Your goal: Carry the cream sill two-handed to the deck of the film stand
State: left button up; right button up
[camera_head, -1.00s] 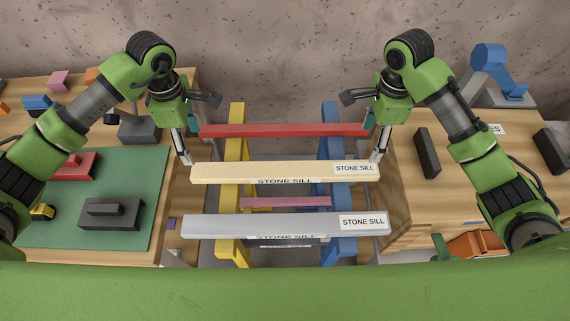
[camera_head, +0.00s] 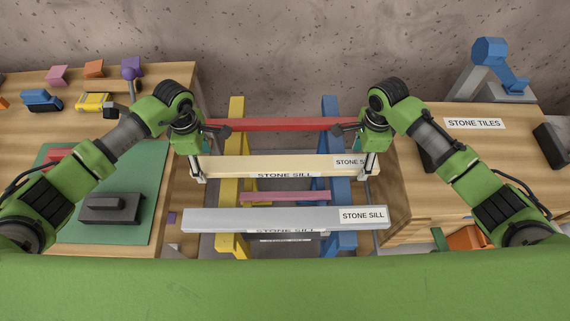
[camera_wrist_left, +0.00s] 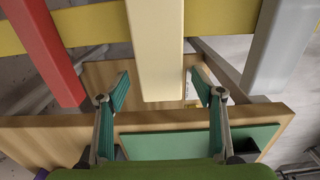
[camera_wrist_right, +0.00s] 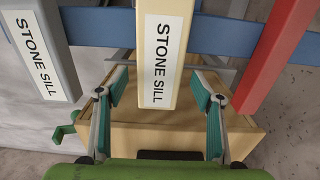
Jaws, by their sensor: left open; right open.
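The cream sill (camera_head: 270,166) lies level across the yellow trestle (camera_head: 234,190) and the blue trestle (camera_head: 335,190), between a red bar and a grey sill. My left gripper (camera_head: 200,176) is at its left end, and my right gripper (camera_head: 369,174) is at its labelled right end. In the left wrist view, the open fingers (camera_wrist_left: 158,90) stand on either side of the cream sill (camera_wrist_left: 156,45). In the right wrist view, the open fingers (camera_wrist_right: 160,98) likewise flank its end (camera_wrist_right: 162,55). I cannot make out a film stand by name.
The red bar (camera_head: 275,125) lies behind the cream sill and the grey sill (camera_head: 260,219) in front, both close. A pink bar (camera_head: 285,196) sits lower between them.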

pick_arm(q)
jog(key=shift+f, duration=0.6)
pick_arm(e)
jog(key=shift+f, duration=0.6)
pick_arm(q)
grip_shut()
pick_arm(e)
grip_shut()
pick_arm(q)
jog(key=shift+w+r, duration=0.2)
jog(key=shift+r, duration=0.05)
pick_arm(e)
jog(key=shift+w+r, duration=0.2)
